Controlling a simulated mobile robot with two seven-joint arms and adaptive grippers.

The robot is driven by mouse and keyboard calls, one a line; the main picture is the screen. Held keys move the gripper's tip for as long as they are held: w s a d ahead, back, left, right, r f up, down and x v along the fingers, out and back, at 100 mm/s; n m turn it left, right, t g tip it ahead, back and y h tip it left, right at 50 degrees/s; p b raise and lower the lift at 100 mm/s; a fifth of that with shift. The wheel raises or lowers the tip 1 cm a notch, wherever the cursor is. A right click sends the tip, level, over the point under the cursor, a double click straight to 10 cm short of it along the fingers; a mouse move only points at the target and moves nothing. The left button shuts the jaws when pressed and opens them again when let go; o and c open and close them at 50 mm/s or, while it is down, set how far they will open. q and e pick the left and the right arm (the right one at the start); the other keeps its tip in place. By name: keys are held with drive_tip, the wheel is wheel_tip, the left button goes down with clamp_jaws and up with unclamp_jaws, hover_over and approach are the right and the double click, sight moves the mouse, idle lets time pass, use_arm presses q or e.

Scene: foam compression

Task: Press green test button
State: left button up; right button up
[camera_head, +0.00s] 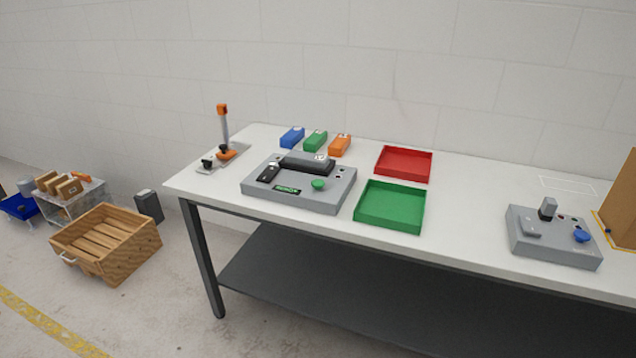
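A green round button (318,184) sits on the front part of a grey test device (320,204) on the white table. The device also carries a dark block (306,163) at its back, a small black part at its left and a green label (287,190) on its front left. Nothing covers the button. Neither of my grippers shows in the head view.
On the white table (460,230), a green tray (392,207) stands just right of the device, with a red tray (404,163) behind. Blue, green and orange blocks (340,145) lie behind the device. A lever stand (224,130) is left; another grey device (552,240) with a blue button is right.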

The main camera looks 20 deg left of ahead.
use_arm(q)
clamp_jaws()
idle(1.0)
